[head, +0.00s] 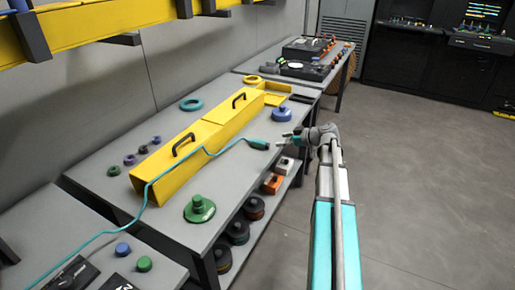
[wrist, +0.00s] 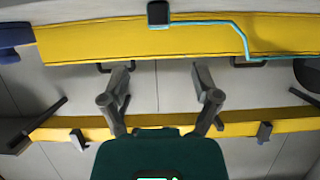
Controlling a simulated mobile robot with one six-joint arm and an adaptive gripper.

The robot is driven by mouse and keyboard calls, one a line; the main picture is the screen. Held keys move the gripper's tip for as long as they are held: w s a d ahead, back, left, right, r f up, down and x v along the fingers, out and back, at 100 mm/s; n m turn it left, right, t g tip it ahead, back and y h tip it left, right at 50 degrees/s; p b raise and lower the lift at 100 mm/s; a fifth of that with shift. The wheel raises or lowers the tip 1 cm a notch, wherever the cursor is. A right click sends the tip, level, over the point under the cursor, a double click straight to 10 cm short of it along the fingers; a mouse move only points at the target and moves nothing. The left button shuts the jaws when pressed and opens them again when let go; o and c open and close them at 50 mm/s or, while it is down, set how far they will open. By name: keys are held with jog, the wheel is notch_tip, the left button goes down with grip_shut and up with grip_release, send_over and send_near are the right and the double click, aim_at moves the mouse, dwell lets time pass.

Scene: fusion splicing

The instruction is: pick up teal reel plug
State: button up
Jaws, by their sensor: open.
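The teal reel plug (head: 258,143) lies near the front edge of the grey workbench, at the end of a teal cable (head: 225,147) that crosses the yellow trough. In the wrist view, a dark block (wrist: 158,14) with the teal cable joined to it shows at the top, beyond the fingertips; it appears to be the plug. My gripper (head: 290,138) is just right of the plug in the head view, apart from it. In the wrist view my gripper (wrist: 162,68) has its two fingers spread, with nothing between them.
The long yellow trough (head: 205,130) with black handles lies behind the plug. A blue spool (head: 282,114) stands behind my gripper and a green one (head: 199,209) at the front left. Dark and orange items sit on the shelf (head: 257,222) below. Floor at right is clear.

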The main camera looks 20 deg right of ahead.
aim_at(261, 141)
jog(key=shift+b+x, duration=0.65)
jog(key=shift+x, duration=1.65)
jog(key=shift+f, duration=0.1)
jog(key=shift+b+x, duration=0.95)
jog(key=shift+x, duration=1.65)
grip_shut()
